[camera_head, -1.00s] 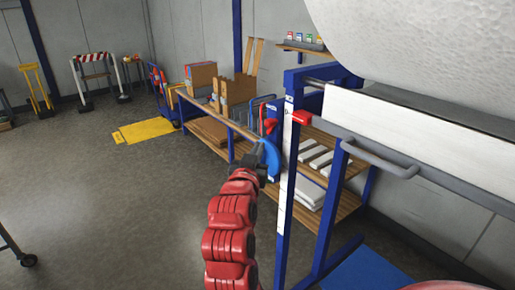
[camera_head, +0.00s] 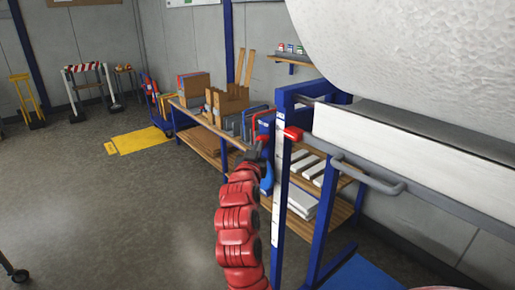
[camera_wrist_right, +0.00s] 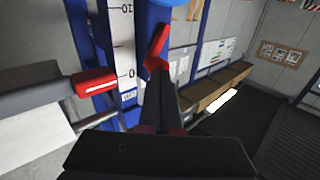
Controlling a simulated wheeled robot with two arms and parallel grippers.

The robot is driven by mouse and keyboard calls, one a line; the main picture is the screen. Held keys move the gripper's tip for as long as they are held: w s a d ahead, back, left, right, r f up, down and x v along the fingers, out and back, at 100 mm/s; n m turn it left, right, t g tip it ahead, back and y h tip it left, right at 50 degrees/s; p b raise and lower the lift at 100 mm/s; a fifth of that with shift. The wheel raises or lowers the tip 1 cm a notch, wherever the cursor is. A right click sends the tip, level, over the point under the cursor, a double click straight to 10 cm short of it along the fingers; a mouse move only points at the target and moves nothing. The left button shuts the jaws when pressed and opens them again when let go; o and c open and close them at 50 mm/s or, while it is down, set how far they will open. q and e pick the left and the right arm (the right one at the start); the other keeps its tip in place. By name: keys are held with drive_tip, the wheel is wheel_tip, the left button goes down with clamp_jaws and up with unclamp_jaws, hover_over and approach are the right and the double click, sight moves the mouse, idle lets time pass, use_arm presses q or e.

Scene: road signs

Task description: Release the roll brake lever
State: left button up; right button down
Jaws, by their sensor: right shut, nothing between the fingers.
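My right gripper (camera_head: 256,150) is at the end of the red arm, beside the blue upright frame. In the wrist view its dark fingers (camera_wrist_right: 158,72) are together, with nothing between them. A red lever-like piece (camera_wrist_right: 158,45) shows right at the fingertips; I cannot tell whether they touch it. A rounded blue part (camera_wrist_right: 174,2) is cut off at the top edge of that view. In the head view the blue part (camera_head: 267,178) shows beside my gripper, partly hidden by it. The large white roll (camera_head: 410,45) hangs at the upper right. My left gripper is not in view.
A red-tipped grey bar (camera_head: 292,133) stands out from the frame, close right of my gripper; its red end (camera_wrist_right: 96,83) is left of my fingers in the wrist view. A bench with boxes (camera_head: 228,103) stands behind. The floor at left is open.

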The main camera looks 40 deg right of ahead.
drive_tip(key=shift+w+r+p, duration=0.15)
drive_tip(key=shift+p, duration=0.15)
drive_tip(key=shift+w+r+n+g+y, duration=0.1)
drive_tip(key=shift+r+n+g+y, duration=0.1)
drive_tip(key=shift+n+g+y, duration=0.15)
drive_tip(key=w+n+g+p, duration=0.1)
drive_tip(key=w+r+n+g+y+p, duration=0.1)
drive_tip(key=w+n+g+p, duration=0.1)
drive_tip(key=w+r+n+g+y+p, duration=0.1)
drive_tip(key=n, duration=0.1)
drive_tip(key=shift+w+a+g+p, duration=0.15)
drive_tip(key=shift+w+g+p, duration=0.1)
drive_tip(key=shift+g+p, duration=0.1)
idle(0.3)
drive_tip(key=shift+r, duration=0.75)
drive_tip(key=shift+a+r+p, duration=0.1)
drive_tip(key=shift+p, duration=0.2)
